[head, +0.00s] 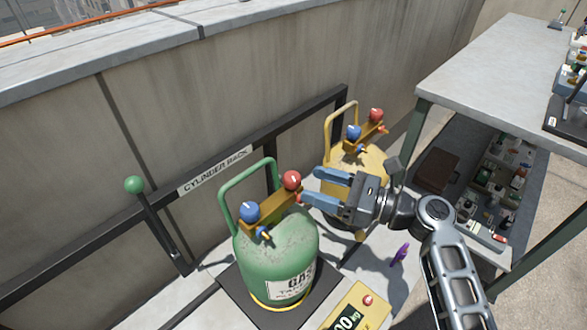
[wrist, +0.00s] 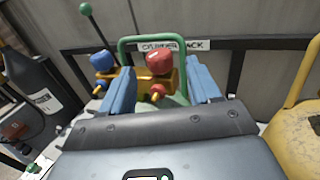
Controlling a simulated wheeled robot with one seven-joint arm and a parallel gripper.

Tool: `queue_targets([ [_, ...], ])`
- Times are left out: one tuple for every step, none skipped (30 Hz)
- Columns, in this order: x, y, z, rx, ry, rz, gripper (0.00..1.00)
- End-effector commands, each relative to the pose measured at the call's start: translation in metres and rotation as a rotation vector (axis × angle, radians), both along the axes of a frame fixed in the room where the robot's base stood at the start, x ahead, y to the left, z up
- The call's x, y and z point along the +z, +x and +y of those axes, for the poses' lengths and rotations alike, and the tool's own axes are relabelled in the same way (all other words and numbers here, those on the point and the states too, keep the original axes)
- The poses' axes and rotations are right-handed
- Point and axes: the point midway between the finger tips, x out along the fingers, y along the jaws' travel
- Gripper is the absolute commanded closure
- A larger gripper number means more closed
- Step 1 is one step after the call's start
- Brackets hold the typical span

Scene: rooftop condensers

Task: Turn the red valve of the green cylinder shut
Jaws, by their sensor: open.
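The green cylinder (head: 278,255) stands upright on a dark square plate in the head view. A brass manifold on its top carries a red valve (head: 291,180) at the right and a blue valve (head: 249,212) at the left. My gripper (head: 317,187) is open and empty, just to the right of the red valve, with its blue fingers pointing left toward it. In the wrist view the red valve (wrist: 159,62) shows ahead, between and beyond the two fingers (wrist: 163,90). The blue valve (wrist: 103,62) shows left of the left finger. I see no contact with the red valve.
A yellow cylinder (head: 366,172) with its own red (head: 376,115) and blue valves stands close behind my gripper. A green-knobbed lever (head: 134,185) is at the left. A yellow scale display (head: 350,312) sits in front. A grey table (head: 500,65) stands at the right.

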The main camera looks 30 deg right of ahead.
Motion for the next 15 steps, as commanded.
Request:
queue_targets([
  [0.001,0.006,0.006,0.004,-0.001,-0.001,0.38],
  [0.001,0.010,0.009,0.003,-0.002,-0.001,0.38],
  [0.001,0.015,0.013,0.003,-0.002,0.000,0.38],
  [0.001,0.019,0.016,0.003,-0.002,0.000,0.38],
  [0.001,0.023,0.019,0.002,-0.003,-0.001,0.38],
  [0.001,0.027,0.022,0.002,-0.003,-0.001,0.38],
  [0.001,0.030,0.025,0.002,-0.003,-0.001,0.38],
  [0.001,0.034,0.028,0.001,-0.003,-0.001,0.38],
  [0.001,0.037,0.030,0.001,-0.003,-0.001,0.38],
  [0.001,0.040,0.032,0.001,-0.003,-0.001,0.38],
  [0.000,0.042,0.034,0.001,-0.003,-0.001,0.38],
  [0.000,0.044,0.035,0.000,-0.003,-0.001,0.38],
  [0.000,0.045,0.036,-0.001,-0.004,0.000,0.38],
  [0.000,0.047,0.037,-0.001,-0.004,0.000,0.38],
  [0.000,0.048,0.038,-0.001,-0.004,0.000,0.38],
])
